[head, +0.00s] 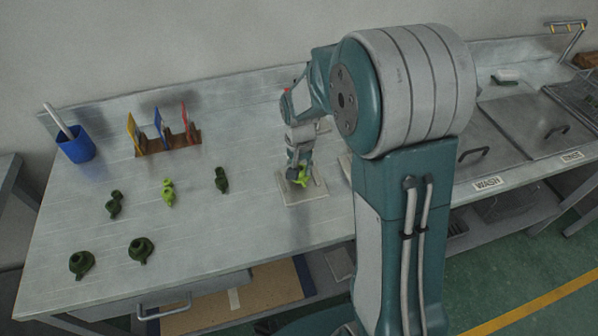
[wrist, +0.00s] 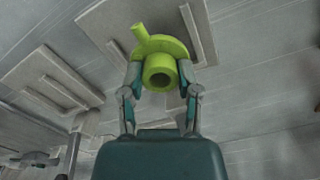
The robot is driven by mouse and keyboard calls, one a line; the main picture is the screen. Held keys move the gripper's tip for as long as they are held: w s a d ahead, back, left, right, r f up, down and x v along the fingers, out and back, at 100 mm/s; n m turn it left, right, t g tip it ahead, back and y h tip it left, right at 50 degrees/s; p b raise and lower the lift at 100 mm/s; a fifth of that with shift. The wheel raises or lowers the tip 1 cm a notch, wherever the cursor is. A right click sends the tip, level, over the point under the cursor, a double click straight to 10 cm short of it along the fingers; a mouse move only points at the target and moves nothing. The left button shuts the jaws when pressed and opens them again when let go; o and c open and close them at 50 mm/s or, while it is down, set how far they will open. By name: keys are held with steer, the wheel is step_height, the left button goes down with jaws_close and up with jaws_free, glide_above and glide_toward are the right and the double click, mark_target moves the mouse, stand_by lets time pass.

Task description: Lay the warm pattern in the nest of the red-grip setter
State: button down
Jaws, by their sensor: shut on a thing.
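My gripper (wrist: 160,76) is shut on a lime-green pattern (wrist: 160,48), a flanged piece with a round hollow boss and a side stub. In the head view the held pattern (head: 303,176) shows over a pale grey plate (head: 306,196) on the bench. I cannot tell whether it touches the plate. In the wrist view a grey plate with raised strips (wrist: 198,30) lies behind the pattern, which hides part of it. Another such plate (wrist: 30,72) lies to the left. I can make out no red grip on these plates.
A second lime-green piece (head: 168,194) and several dark green pieces (head: 141,251) stand on the bench to the left. A wooden rack (head: 172,144) holds upright yellow, blue and red items. A blue cup (head: 76,148) stands far left. Lidded wells (head: 500,140) are at right.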

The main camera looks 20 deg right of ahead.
steer(key=shift+d+f, duration=0.3)
steer(key=shift+f, duration=0.6)
steer(key=shift+a, duration=0.2)
steer(key=shift+c, duration=1.6)
jaws_free()
steer(key=shift+a+f, duration=0.1)
steer(key=shift+a, duration=0.1)
steer(key=shift+d, duration=0.25)
